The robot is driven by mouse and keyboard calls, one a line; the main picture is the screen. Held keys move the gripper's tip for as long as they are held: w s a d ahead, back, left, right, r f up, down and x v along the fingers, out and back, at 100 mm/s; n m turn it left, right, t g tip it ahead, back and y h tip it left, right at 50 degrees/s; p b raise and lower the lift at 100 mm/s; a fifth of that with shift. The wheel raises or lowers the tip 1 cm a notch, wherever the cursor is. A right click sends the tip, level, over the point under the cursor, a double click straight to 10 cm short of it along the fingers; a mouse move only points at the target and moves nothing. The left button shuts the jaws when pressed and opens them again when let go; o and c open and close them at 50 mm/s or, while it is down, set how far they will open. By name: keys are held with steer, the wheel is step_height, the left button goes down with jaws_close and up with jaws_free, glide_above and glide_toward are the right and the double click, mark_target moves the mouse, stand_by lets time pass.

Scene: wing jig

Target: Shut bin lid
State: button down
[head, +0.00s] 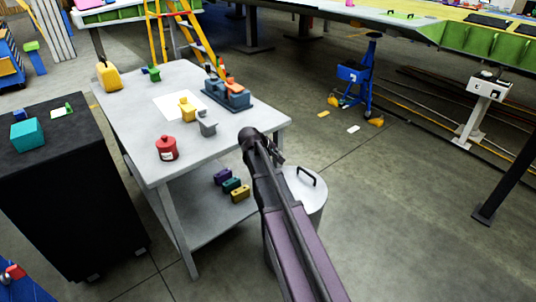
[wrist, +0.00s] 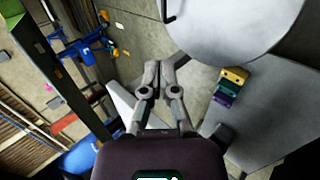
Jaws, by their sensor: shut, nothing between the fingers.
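The bin (head: 319,222) is a pale grey round drum beside the table's near right corner, partly hidden behind my arm. Its round pale lid (head: 300,206) lies over its top, with a black bar handle (head: 307,175). I cannot tell whether the lid sits fully down. In the wrist view, the lid (wrist: 238,28) fills the top, with part of the handle (wrist: 169,12) at its left. My gripper (wrist: 166,64) is shut and empty, below and left of the lid in that picture. In the head view my arm hides the gripper.
A grey table (head: 135,122) holds a red canister (head: 167,149), a yellow container (head: 108,76) and other parts. Its lower shelf (head: 195,212) carries purple, teal and yellow blocks. A black cabinet (head: 70,200) stands left. Floor right of the bin is open.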

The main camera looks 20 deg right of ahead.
steer(key=w+d+f+g+y+b, duration=0.1)
steer(key=w+d+f+y, duration=0.15)
steer(key=d, duration=0.35)
steer(key=w+d+f+g+y+b, duration=0.1)
steer(key=d+f+y, duration=0.2)
steer(key=d+f, duration=0.15)
steer(key=y+b, duration=0.2)
steer(key=b, duration=0.8)
glide_above(308, 178)
steer(key=a, duration=0.1)
steer(key=shift+g, duration=0.3)
steer(key=f, duration=0.9)
steer(key=shift+w+f, duration=0.2)
steer(key=shift+f, duration=0.05)
steer(key=shift+w+d+f, duration=0.1)
steer(key=shift+d+f, duration=0.1)
steer(key=shift+f, duration=0.2)
steer(key=shift+b, duration=0.35)
steer(key=shift+d, duration=0.15)
steer(key=shift+d+r, duration=0.1)
steer(key=shift+r, duration=0.05)
steer(key=shift+r+p, duration=0.4)
steer(key=shift+p, duration=0.4)
step_height(308, 178, up, 13)
steer(key=d+p, duration=0.2)
steer(key=p, duration=1)
steer(key=shift+w+p, duration=0.35)
steer(key=shift+w, duration=0.1)
